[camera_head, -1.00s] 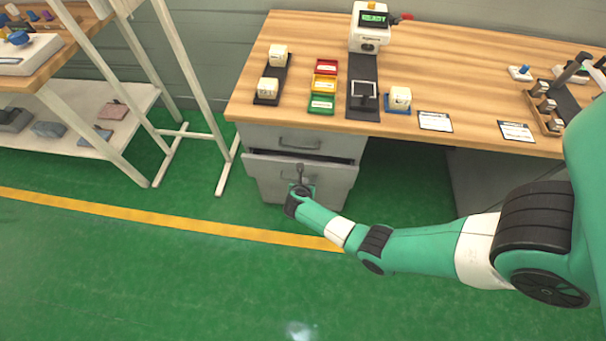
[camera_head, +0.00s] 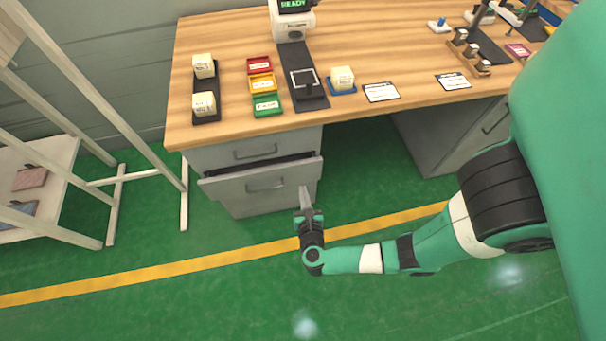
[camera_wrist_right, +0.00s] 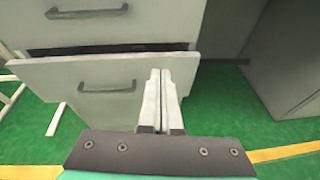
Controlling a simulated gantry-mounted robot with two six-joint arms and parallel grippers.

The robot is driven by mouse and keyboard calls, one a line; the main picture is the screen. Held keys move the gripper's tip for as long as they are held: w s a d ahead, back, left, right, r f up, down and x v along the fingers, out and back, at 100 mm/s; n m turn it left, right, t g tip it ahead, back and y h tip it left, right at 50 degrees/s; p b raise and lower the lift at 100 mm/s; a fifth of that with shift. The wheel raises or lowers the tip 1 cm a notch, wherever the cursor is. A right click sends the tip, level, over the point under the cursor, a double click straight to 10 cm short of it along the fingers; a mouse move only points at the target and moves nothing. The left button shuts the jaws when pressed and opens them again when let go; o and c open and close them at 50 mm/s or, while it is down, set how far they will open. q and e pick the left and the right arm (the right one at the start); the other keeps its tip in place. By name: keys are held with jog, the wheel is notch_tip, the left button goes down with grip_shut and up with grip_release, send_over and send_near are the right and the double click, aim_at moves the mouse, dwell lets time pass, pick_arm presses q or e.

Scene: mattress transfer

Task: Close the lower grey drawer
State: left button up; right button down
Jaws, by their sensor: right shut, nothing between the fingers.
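The lower grey drawer (camera_head: 264,187) is pulled out a little under the wooden desk, with a dark gap above its front. The upper grey drawer (camera_head: 254,150) above it looks shut. In the right wrist view the lower drawer front (camera_wrist_right: 60,85) is tilted across the picture, with its dark handle in the middle. My right gripper (camera_head: 305,195) is shut and empty, in front of the right part of the drawer front. In the right wrist view its fingertips (camera_wrist_right: 164,75) overlap the front's right end; I cannot tell whether they touch. My left gripper is not in view.
The wooden desk top (camera_head: 400,45) overhangs the drawers and holds blocks, coloured trays and a small machine. A white-framed shelf (camera_head: 60,190) stands at the left. A second grey cabinet (camera_head: 440,135) is at the right. The green floor in front is clear.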

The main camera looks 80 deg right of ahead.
notch_tip(320, 180, down, 3)
jog(key=s+a+n, duration=0.1)
jog(key=s, duration=0.1)
jog(key=b, duration=0.4)
send_near(298, 166)
notch_tip(298, 166, down, 2)
jog(key=d, duration=0.1)
jog(key=shift+n+t, duration=0.3)
jog(key=shift+t, duration=0.1)
jog(key=x, duration=0.2)
jog(key=r+b+x, duration=0.1)
jog(key=x, duration=0.1)
jog(key=shift+d+f, duration=0.1)
jog(key=shift+d, duration=0.2)
jog(key=shift+w+d, duration=0.2)
jog(key=shift+d, duration=0.2)
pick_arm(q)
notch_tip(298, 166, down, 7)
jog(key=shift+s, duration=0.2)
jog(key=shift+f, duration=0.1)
